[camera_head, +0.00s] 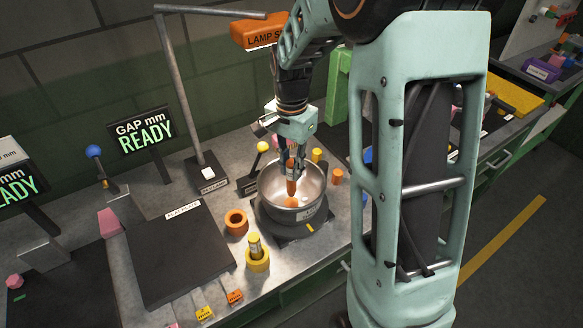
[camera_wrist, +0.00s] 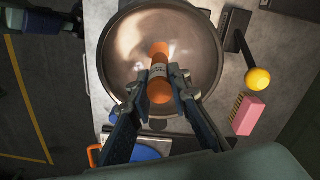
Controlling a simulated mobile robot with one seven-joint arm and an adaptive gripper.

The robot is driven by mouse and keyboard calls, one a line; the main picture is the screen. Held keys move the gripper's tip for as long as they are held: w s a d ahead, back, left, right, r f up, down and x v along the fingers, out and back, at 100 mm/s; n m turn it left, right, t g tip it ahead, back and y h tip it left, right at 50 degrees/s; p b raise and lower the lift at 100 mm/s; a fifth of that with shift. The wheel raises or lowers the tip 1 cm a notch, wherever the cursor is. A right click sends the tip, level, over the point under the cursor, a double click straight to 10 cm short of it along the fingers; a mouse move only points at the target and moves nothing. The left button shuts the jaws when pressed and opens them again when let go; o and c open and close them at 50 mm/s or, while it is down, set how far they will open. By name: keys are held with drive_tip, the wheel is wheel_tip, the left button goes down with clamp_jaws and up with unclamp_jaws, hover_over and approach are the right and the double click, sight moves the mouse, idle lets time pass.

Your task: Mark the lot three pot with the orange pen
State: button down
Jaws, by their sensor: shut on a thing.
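My gripper (camera_head: 291,168) is shut on the orange pen (camera_head: 291,187) and holds it upright over the inside of a shiny metal pot (camera_head: 317,181). In the wrist view, the pen (camera_wrist: 159,72) sits between the fingers of my gripper (camera_wrist: 163,82), with a small pale label around its middle. The pot (camera_wrist: 120,52) fills much of the wrist view. An orange patch shows on the pot's inside below the pen tip; I cannot tell if it is a mark or a reflection. The pot has a small label low on its outer wall and stands on a dark base.
An empty orange ring holder (camera_head: 236,221) and a yellow holder with a yellow pen (camera_head: 256,256) stand left of the pot. A dark flat plate (camera_head: 175,255) lies further left. A yellow-ball lever (camera_head: 262,147) and a lamp post (camera_head: 178,90) stand behind.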

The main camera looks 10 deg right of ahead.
drive_tip(key=shift+r+p, duration=3.6)
drive_tip(key=shift+r, duration=1.7)
drive_tip(key=shift+r+p, duration=0.35)
drive_tip(key=shift+r, duration=0.8)
drive_tip(key=shift+f+n, duration=0.7)
drive_tip(key=shift+f, duration=0.1)
drive_tip(key=f+n, duration=0.4)
drive_tip(key=s+f+n, duration=0.1)
drive_tip(key=n, duration=0.1)
drive_tip(key=shift+f, duration=0.4)
drive_tip(key=shift+s+f+n, duration=0.1)
drive_tip(key=shift+f+n, duration=0.8)
drive_tip(key=shift+n, duration=0.3)
drive_tip(key=shift+a, duration=0.1)
